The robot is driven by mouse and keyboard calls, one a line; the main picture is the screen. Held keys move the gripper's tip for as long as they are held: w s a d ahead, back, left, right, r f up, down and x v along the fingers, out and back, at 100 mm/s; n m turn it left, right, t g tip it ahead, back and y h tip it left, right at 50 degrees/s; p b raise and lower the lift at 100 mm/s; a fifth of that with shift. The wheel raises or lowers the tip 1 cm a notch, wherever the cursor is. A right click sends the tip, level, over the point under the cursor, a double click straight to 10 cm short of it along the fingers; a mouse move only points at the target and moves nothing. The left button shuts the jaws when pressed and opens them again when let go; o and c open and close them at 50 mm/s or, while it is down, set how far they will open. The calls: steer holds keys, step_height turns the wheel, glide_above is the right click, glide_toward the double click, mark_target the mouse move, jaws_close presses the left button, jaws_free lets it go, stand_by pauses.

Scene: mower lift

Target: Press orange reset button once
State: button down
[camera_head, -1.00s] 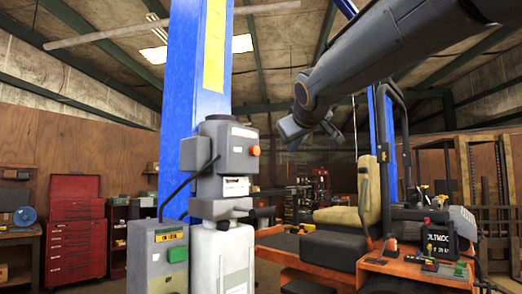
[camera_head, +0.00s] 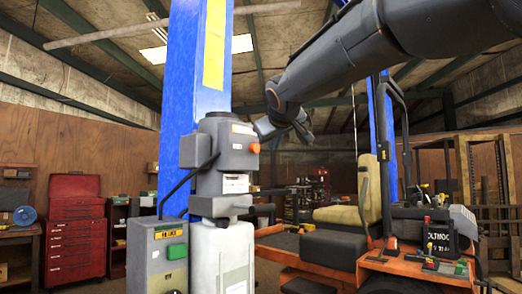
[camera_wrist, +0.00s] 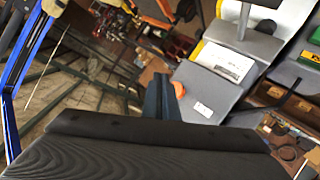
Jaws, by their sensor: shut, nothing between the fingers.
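The orange reset button (camera_head: 254,148) sticks out from the right face of the grey control box (camera_head: 215,150) on the blue lift column. My gripper (camera_head: 262,128) is up and slightly right of the button in the head view, with its fingertips partly hard to make out. In the wrist view, my shut, empty gripper (camera_wrist: 167,96) has its fingers pointing toward the grey box. The orange button (camera_wrist: 179,89) shows right beside the fingertips, partly hidden by them. I cannot tell whether they touch.
A blue lift column (camera_head: 192,60) stands behind the box. A grey box with a green button (camera_head: 177,251) is below left. An orange mower with a tan seat (camera_head: 370,190) stands to the right. A red tool chest (camera_head: 75,230) is at the far left.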

steer(key=shift+w+a, duration=0.55)
steer(key=shift+a, duration=0.15)
stand_by(1.6)
steer(key=shift+w+a, duration=0.25)
steer(key=shift+a, duration=0.05)
steer(key=shift+w+a, duration=0.4)
steer(key=shift+a, duration=0.1)
stand_by(1.0)
steer(key=shift+s+d, duration=0.1)
steer(key=shift+d, duration=0.05)
steer(key=shift+s+d+b, duration=0.45)
steer(key=shift+s+d, duration=0.1)
steer(key=shift+d, duration=0.1)
steer(key=shift+s+d, duration=0.8)
steer(key=shift+d, duration=0.2)
steer(key=shift+s+d, duration=0.75)
steer(key=shift+d, duration=0.25)
steer(key=shift+f, duration=0.1)
